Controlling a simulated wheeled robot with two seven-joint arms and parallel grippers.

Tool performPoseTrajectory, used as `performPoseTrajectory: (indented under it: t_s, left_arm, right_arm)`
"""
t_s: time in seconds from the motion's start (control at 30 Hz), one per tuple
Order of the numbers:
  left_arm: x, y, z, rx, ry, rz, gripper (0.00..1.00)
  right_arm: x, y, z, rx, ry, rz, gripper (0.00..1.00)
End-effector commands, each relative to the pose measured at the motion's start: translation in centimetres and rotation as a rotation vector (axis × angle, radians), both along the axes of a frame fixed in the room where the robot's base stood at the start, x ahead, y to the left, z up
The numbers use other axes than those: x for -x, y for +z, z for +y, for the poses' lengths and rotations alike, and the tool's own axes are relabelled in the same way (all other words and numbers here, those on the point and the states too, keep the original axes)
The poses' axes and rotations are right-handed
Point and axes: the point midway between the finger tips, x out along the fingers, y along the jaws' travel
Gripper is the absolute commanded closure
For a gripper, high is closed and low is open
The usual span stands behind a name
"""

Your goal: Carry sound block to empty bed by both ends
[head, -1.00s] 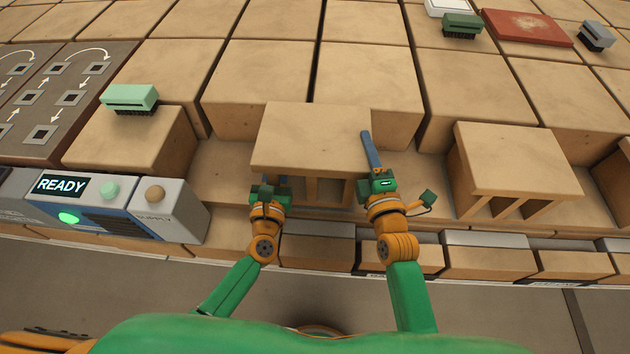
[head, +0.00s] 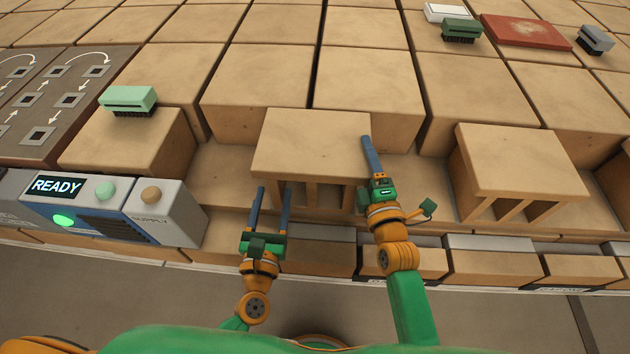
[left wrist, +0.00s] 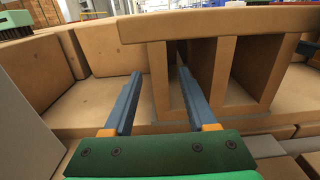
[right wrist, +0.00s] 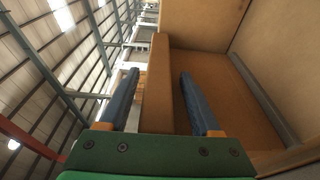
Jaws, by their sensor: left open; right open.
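A tan hollow block (head: 310,145) with a flat top and open cells in its near face sits on a tan ledge in the head view. My left gripper (head: 275,190) is open in front of its left end; in the left wrist view the block's end wall (left wrist: 158,85) lies ahead, between the finger lines. My right gripper (head: 369,150) is open at its right end, one finger outside and the other hidden by the block. In the right wrist view a block wall (right wrist: 157,85) stands between the fingers. I cannot tell which place is the empty bed.
Another hollow block (head: 520,165) stands to the right. A console (head: 100,205) reading READY with a lit green button is at the left. A green brush (head: 128,99) lies on a block behind it. A red slab (head: 525,30) and more brushes lie farther back.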

Motion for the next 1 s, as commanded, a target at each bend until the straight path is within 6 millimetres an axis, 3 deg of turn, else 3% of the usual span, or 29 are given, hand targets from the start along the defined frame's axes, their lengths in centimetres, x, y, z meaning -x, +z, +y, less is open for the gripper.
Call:
performPoseTrajectory:
  t_s: [0.1, 0.23, 0.37, 0.6, 0.7, 1.0]
  left_arm:
    - [2.4, -0.1, 0.0, -0.001, -0.002, 0.003, 0.43]
    - [3.7, 0.0, 0.0, 0.001, -0.001, 0.001, 0.43]
    - [3.9, 0.0, 0.0, 0.001, -0.001, -0.001, 0.43]
    - [3.9, 0.0, 0.0, 0.001, -0.001, -0.001, 0.43]
    - [3.8, 0.0, 0.0, 0.001, -0.001, -0.001, 0.43]
    - [3.8, 0.0, 0.0, 0.0, -0.001, 0.0, 0.43]
  right_arm:
    - [0.0, 0.0, 0.0, 0.0, 0.0, 0.0, 0.35]
    - [0.2, 0.0, -0.1, 0.0, 0.0, 0.001, 0.35]
    - [2.4, -0.1, -0.5, 0.002, 0.0, 0.003, 0.35]
    - [9.0, -0.1, -1.9, 0.002, 0.0, 0.004, 0.35]
    - [10.7, -0.1, -2.3, 0.002, 0.0, 0.003, 0.35]
    - [11.9, 0.0, -2.6, 0.0, 0.0, -0.001, 0.35]
